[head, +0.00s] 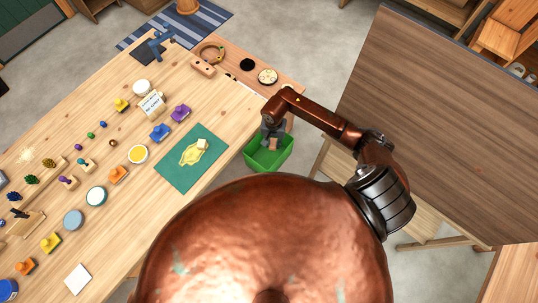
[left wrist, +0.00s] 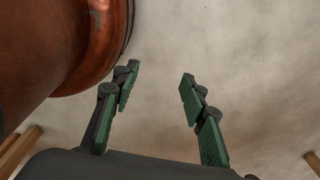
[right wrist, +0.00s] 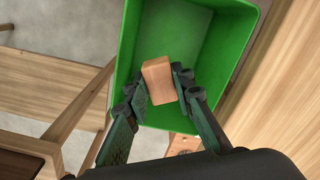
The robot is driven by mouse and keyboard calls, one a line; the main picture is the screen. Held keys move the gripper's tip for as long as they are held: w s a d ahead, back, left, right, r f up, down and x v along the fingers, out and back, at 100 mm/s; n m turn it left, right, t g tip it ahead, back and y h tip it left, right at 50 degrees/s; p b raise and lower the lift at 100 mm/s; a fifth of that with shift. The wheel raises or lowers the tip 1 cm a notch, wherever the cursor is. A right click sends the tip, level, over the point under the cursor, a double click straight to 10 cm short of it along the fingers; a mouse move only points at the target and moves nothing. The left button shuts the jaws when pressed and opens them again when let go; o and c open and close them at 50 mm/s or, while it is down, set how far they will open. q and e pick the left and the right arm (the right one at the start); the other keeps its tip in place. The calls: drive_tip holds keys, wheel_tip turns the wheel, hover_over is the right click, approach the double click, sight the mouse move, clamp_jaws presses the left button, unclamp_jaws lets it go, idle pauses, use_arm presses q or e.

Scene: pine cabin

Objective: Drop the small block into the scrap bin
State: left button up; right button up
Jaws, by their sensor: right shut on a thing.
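The small block (right wrist: 158,80) is a plain wooden piece. My right gripper (right wrist: 160,92) is shut on it, with the block between its fingertips. The green scrap bin (right wrist: 240,30) fills the space beyond the block in the right wrist view, and the block shows over its opening. In the head view the bin (head: 279,158) stands beside the table's right edge, below my right gripper (head: 272,135). My left gripper (left wrist: 158,85) is open and empty, over bare floor in the left wrist view. It does not show in the head view.
A long wooden table (head: 105,190) carries stamps, round pads and a green mat (head: 172,180) with a yellow piece on it. A large dark wooden panel (head: 450,120) stands to the right. Wooden furniture edges lie close beside the bin.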

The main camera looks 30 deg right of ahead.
drive_tip(key=shift+w+f, duration=0.1)
drive_tip(key=shift+f, duration=0.05)
drive_tip(key=o, duration=1)
drive_tip(key=shift+c, duration=0.2)
drive_tip(key=shift+r, duration=0.35)
use_arm(q)
drive_tip(key=shift+w, duration=0.7)
use_arm(e)
wheel_tip(320, 180, up, 7)
drive_tip(key=shift+f, duration=0.1)
drive_tip(key=shift+a, duration=0.15)
